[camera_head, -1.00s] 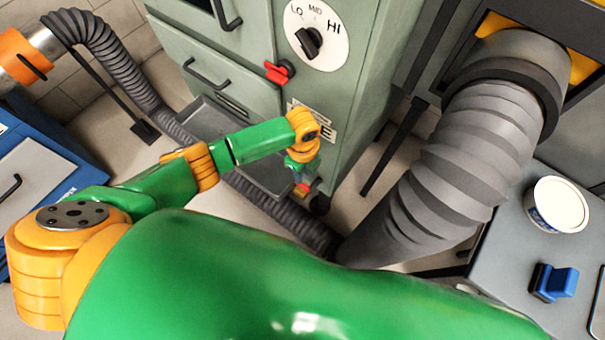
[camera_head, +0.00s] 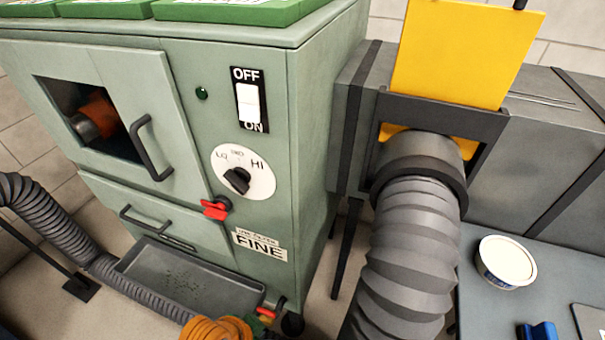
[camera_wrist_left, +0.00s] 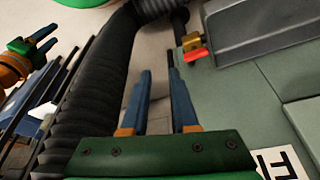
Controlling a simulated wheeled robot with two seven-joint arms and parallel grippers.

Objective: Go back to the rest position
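In the left wrist view my left gripper (camera_wrist_left: 161,100) shows two blue fingers with a gap between them. It is open and nothing is between the fingers. In the head view only orange and green parts of my left arm show at the bottom edge, and its fingers cannot be made out there. Another gripper, which appears to be my right one (camera_wrist_left: 44,40), shows at the upper left of the wrist view. Its blue fingers are spread apart and look empty. The right arm is not in the head view.
The green cabinet (camera_head: 312,200) has a dial (camera_head: 243,172), a red lever (camera_head: 216,208) and a tray (camera_head: 140,262) low in front. A grey flexible duct (camera_head: 408,270) runs down beside it under a raised yellow plate (camera_head: 465,50). A tub (camera_head: 505,260) and a blue object (camera_head: 537,331) sit on the right table.

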